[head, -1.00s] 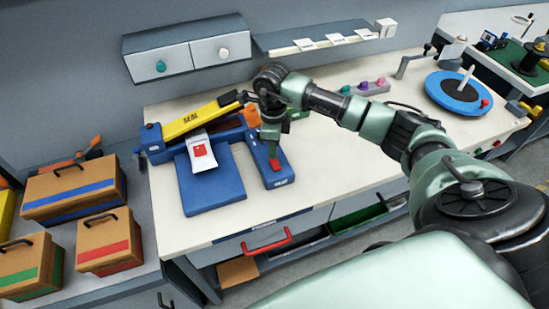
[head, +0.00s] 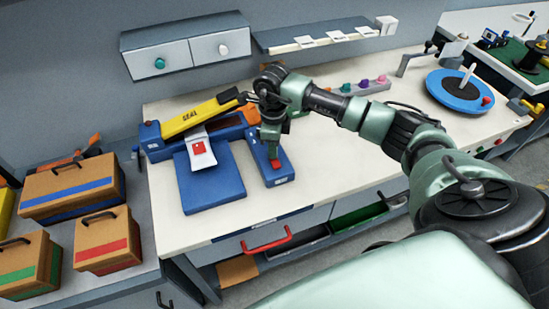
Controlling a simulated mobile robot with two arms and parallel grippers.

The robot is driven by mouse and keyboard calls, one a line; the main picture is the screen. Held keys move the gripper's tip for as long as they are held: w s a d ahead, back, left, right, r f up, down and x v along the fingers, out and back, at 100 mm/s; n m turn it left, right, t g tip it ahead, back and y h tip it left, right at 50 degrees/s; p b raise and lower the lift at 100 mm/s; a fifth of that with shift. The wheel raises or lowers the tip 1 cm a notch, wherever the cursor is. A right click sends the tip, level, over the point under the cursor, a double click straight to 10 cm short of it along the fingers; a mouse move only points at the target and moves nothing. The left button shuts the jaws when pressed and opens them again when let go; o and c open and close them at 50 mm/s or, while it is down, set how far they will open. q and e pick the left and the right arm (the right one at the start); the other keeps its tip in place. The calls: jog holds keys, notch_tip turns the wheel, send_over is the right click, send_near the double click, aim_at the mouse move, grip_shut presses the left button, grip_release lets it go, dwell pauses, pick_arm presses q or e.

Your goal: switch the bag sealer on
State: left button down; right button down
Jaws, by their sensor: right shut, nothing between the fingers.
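The bag sealer is a blue unit with a raised yellow arm marked SEAL (head: 200,115) on the left of the bench. A white bag with a red square (head: 200,150) lies over its front edge, above a blue plate (head: 212,185). To the right is a blue switch box (head: 272,175) with a red switch (head: 275,164). My right gripper (head: 271,153) is shut and points down at the red switch. Its tips are at or just above the switch; I cannot tell whether they touch. My left gripper is not in view.
A two-drawer cabinet (head: 188,50) and a shelf (head: 325,38) are on the wall behind. A blue turntable (head: 458,92) and colored knobs (head: 362,84) stand to the right. Boxes (head: 70,190) fill the left side table. The bench's front middle is clear.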

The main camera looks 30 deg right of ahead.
jog(key=shift+s+f+b, duration=0.1)
jog(key=shift+f+b, duration=0.2)
jog(key=shift+f, duration=0.15)
jog(key=shift+r+p, duration=0.55)
jog(key=shift+r, duration=0.25)
jog(key=shift+r+p, duration=1.5)
jog(key=shift+r, duration=1.25)
jog(key=shift+a, duration=0.1)
